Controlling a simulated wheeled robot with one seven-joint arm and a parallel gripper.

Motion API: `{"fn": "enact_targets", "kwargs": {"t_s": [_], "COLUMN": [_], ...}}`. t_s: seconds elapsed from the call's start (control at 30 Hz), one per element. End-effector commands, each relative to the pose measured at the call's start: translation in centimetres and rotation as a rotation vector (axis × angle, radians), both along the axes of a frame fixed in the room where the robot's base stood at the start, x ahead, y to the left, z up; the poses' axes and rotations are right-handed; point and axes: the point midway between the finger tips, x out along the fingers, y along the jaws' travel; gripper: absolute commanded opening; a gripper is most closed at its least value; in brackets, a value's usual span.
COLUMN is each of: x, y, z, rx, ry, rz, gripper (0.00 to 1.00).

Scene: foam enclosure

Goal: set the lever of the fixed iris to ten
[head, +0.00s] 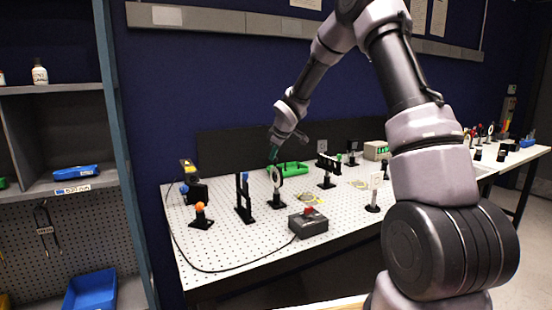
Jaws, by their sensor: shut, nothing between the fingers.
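A round ring-shaped holder (276,174) on a black post stands near the middle of the white perforated table; it looks like the fixed iris. Its lever and any scale marks are too small to make out. My gripper (273,154) reaches down from the upper right, with its fingertips close to the top of this ring. I cannot tell whether they touch it or are behind it. The gripper is shut and I see nothing held in it.
A grey box with a red button (308,222) stands in front, its black cable running left. Black posts (244,198), an orange ball mount (201,214) and a white plate on a stand (375,190) are nearby. A green tray (294,168) lies behind the ring.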

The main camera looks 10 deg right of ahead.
Motion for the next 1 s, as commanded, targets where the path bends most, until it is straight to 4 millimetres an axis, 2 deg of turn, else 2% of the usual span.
{"fn": "enact_targets", "kwargs": {"t_s": [0.4,1.0], "x": [2.2,2.6], "y": [0.7,0.9], "z": [0.0,-0.1], "rx": [-0.001,0.0], "ry": [0.0,0.0], "rz": [0.001,0.0], "gripper": [0.0,0.0]}}
